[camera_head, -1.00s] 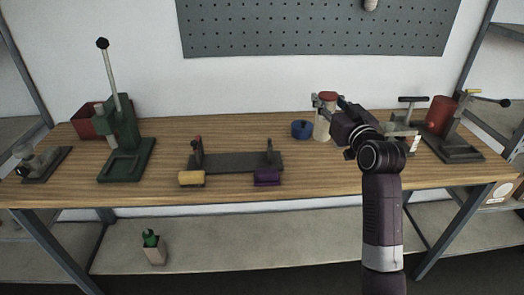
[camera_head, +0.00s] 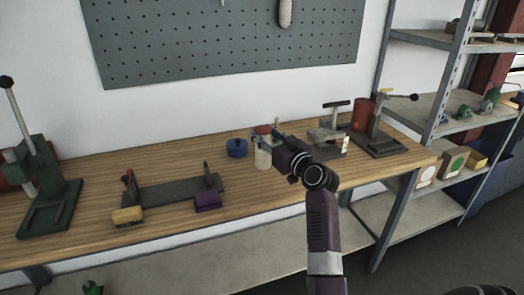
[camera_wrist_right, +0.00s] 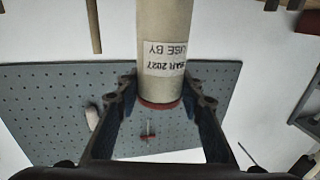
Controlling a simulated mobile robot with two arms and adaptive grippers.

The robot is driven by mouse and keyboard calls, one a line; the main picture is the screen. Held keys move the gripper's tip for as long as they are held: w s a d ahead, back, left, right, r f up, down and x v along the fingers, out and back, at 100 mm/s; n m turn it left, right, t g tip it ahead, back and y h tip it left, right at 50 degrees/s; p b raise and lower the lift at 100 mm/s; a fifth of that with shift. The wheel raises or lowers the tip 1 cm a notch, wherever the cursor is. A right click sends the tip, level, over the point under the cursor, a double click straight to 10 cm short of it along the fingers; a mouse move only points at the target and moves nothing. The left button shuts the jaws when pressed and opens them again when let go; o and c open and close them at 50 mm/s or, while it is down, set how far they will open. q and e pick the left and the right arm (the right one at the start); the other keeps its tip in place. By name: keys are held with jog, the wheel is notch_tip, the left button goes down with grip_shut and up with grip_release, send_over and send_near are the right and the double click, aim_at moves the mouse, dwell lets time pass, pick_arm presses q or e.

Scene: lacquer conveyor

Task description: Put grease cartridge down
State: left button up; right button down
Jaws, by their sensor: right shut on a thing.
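The grease cartridge (camera_head: 263,157) is a pale beige cylinder with a red end, upright over the back part of the workbench. In the right wrist view the cartridge (camera_wrist_right: 165,45) carries a white label with a printed date, and its red end lies between my fingers. My right gripper (camera_head: 266,137) is shut on the cartridge near its red top; the gripper also shows in the wrist view (camera_wrist_right: 160,100). I cannot tell whether the cartridge's lower end touches the bench.
On the wooden workbench (camera_head: 110,238) a blue round container (camera_head: 237,148) stands left of the cartridge. A dark fixture (camera_head: 170,190) with yellow and purple blocks is further left. Presses stand at both sides. Grey shelving (camera_head: 440,105) is at the right.

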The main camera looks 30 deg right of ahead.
aim_at(268, 154)
notch_tip(268, 154, down, 6)
jog(key=shift+r, duration=0.1)
dwell(0.4)
jog(key=c, duration=1.3)
grip_release()
jog(key=shift+s, duration=0.3)
jog(key=s+b, duration=0.2)
jog(key=s, duration=0.9)
jog(key=shift+s+a, duration=0.2)
jog(key=shift+s, duration=0.05)
